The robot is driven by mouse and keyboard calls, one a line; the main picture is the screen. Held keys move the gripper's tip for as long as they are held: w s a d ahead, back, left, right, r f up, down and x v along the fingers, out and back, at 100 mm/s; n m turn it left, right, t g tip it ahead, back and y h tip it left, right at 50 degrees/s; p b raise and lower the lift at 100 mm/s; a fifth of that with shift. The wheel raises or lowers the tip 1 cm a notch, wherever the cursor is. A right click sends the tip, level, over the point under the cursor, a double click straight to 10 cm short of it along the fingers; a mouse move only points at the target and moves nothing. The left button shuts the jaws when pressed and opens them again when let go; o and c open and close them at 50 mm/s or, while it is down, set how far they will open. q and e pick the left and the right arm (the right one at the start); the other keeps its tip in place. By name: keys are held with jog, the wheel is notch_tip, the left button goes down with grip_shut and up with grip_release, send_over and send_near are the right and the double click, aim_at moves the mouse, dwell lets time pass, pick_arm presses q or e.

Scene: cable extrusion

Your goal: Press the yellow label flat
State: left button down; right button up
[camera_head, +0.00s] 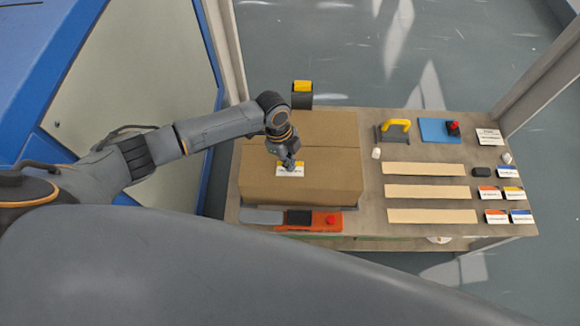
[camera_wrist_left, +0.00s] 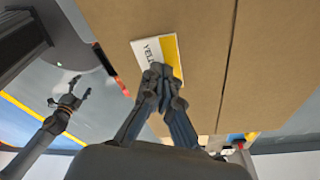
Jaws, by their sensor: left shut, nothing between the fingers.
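The yellow label (camera_head: 290,173), white with a yellow band, lies on top of the cardboard box (camera_head: 330,185), left of the middle. In the left wrist view the label (camera_wrist_left: 145,54) shows part of a printed word, and my fingers cover part of it. My left gripper (camera_head: 288,165) is shut and empty, with its tips over the label. In the left wrist view its closed fingertips (camera_wrist_left: 163,72) overlap the label's edge; I cannot tell if they touch it. My right gripper (camera_wrist_left: 72,90) shows only in the left wrist view, off the box with fingers spread.
The box stands on a workbench (camera_head: 372,225). An orange-and-grey device (camera_head: 318,221) lies before it, and a black holder with a yellow top (camera_head: 302,95) stands behind. To the right are tan strips (camera_head: 430,191), a yellow-handled tool (camera_head: 395,126) and several label cards (camera_head: 489,192).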

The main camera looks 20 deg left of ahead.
notch_tip(320, 180, up, 8)
jog(key=p, duration=0.7)
jog(key=shift+p, duration=0.35)
jog(key=shift+d+f, duration=0.1)
